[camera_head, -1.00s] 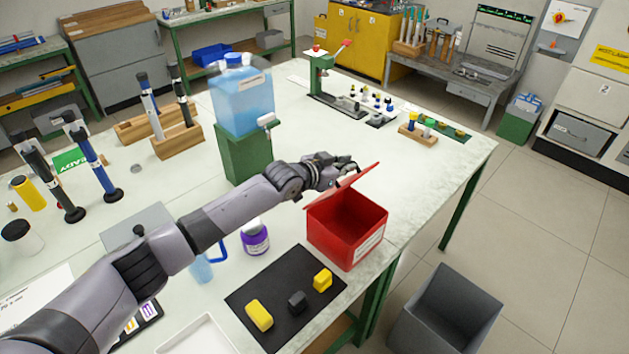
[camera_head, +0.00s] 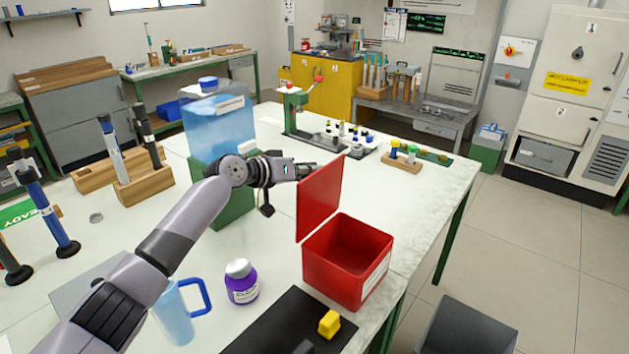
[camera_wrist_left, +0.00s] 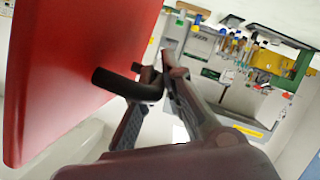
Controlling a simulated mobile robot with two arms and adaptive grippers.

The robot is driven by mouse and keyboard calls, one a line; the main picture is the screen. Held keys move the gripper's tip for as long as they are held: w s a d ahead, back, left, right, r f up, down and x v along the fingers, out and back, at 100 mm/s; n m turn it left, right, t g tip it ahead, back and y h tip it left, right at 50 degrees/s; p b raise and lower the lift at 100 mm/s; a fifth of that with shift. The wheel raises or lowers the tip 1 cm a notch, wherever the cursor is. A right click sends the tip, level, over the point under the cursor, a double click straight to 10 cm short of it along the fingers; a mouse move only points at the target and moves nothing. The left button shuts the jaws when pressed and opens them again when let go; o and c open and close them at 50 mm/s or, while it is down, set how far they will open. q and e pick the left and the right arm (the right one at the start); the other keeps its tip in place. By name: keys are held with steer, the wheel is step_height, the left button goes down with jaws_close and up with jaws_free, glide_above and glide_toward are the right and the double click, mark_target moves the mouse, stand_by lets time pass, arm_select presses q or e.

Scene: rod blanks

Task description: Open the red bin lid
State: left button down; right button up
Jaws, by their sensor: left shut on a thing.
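The red bin (camera_head: 345,262) stands near the right edge of the white table in the head view, its inside visible and empty-looking. Its red lid (camera_head: 320,198) stands up steeply, near upright, at the bin's left side. My left gripper (camera_head: 306,170) is behind the lid's upper part, partly hidden by it. In the left wrist view the lid (camera_wrist_left: 75,70) fills the left side. A black handle (camera_wrist_left: 125,84) sticks out from it between the fingers of my left gripper (camera_wrist_left: 150,95), which is shut on it. My right gripper is not in view.
A purple-labelled jar (camera_head: 241,282) and a blue mug (camera_head: 178,312) stand left of the bin. A blue water tank (camera_head: 218,125) stands behind my arm. A grey bin (camera_head: 465,330) is on the floor.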

arm_select(q)
steer(key=shift+f, duration=0.15)
steer(key=c, duration=2)
jaws_free()
steer(key=shift+w, duration=0.1)
steer(key=shift+o, duration=0.2)
steer(key=shift+a, duration=0.1)
steer(key=v, duration=1.2)
